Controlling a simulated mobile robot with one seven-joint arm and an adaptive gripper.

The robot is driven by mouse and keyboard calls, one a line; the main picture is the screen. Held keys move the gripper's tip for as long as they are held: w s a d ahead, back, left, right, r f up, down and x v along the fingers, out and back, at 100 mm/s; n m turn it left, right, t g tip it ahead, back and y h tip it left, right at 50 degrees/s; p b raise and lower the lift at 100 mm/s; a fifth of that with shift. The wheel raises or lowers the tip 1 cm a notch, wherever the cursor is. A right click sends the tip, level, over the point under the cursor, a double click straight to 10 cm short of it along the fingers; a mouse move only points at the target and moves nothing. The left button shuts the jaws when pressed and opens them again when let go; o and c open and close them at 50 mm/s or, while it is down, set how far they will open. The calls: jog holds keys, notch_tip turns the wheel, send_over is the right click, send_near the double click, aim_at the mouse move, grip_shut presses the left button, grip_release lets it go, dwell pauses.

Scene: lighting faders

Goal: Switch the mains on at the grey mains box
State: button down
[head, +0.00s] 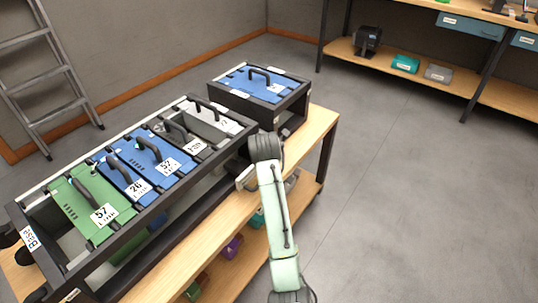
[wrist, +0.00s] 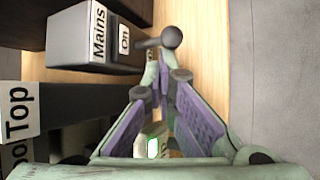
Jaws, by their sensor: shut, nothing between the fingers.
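The mains box (wrist: 80,50) is a dark grey block at the upper left of the wrist view. White labels on it read "Mains" and "On", turned sideways. A short dark lever with a round ball knob (wrist: 172,38) sticks out from its right side, beside the "On" label. My gripper (wrist: 157,58) has its fingertips together and empty, just below the lever in the picture; I cannot tell if they touch it. In the head view my arm covers most of this spot, and the knob cannot be made out there.
A dark rack (head: 150,215) of green, blue and grey fader modules with handles stands on the wooden bench (head: 190,250). A smaller case (head: 290,110) with a blue module stands at the bench's far end. Floor (head: 410,190) to the right is clear.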

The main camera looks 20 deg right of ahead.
jog(key=shift+r, duration=0.3)
jog(key=shift+w+r+p, duration=0.1)
jog(key=shift+r+p, duration=0.5)
jog(key=shift+p, duration=0.25)
jog(key=shift+r, duration=0.15)
